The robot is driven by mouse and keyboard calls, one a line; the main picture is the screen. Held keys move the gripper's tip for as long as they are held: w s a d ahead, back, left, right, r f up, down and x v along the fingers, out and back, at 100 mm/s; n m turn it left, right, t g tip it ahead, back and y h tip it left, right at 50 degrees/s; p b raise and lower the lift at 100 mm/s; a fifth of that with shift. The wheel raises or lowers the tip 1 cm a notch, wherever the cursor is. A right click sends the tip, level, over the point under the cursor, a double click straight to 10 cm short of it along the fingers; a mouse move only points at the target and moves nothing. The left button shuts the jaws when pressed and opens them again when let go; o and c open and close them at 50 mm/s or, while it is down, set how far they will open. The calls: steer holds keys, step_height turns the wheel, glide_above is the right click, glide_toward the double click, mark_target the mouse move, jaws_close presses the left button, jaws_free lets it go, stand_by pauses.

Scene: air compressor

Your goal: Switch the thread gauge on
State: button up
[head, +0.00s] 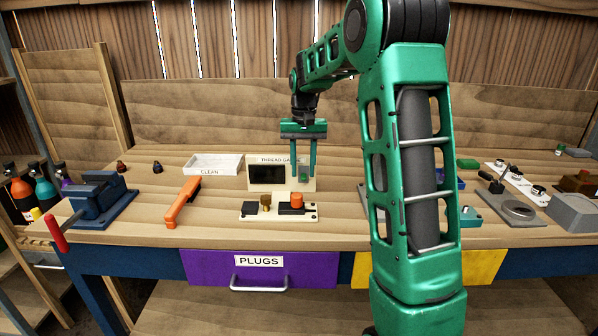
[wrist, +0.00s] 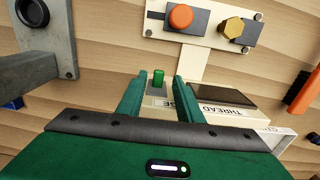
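The thread gauge (head: 253,187) stands on the workbench as a pale panel lettered "THREAD GA…", with a dark screen (head: 267,174). A small green switch (wrist: 158,76) sits on a dark plate beside the screen. In front is its base with an orange knob (wrist: 180,16) and a brass hex piece (wrist: 233,27). My gripper (head: 299,175) points down at the panel. In the wrist view my gripper (wrist: 158,80) is open and empty, with the green switch between its fingertips. I cannot tell whether either finger touches it. My fingers cover part of the lettering.
A white "CLEAN" tray (head: 213,166) and an orange-handled tool (head: 182,203) lie left of the gauge. A blue vise (head: 100,199) stands at the far left. Grey fixtures (head: 518,211) stand at the right. Below is a purple "PLUGS" drawer (head: 259,275).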

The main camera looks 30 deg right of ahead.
step_height(320, 180, up, 10)
stand_by(0.4)
steer(key=shift+w, duration=0.1)
steer(key=t+h, duration=0.3)
steer(key=t, duration=0.1)
glide_toward(302, 176)
steer(key=shift+y, duration=0.3)
steer(key=x, duration=0.7)
steer(key=shift+d+f, duration=0.1)
steer(key=shift+d, duration=0.3)
jaws_close()
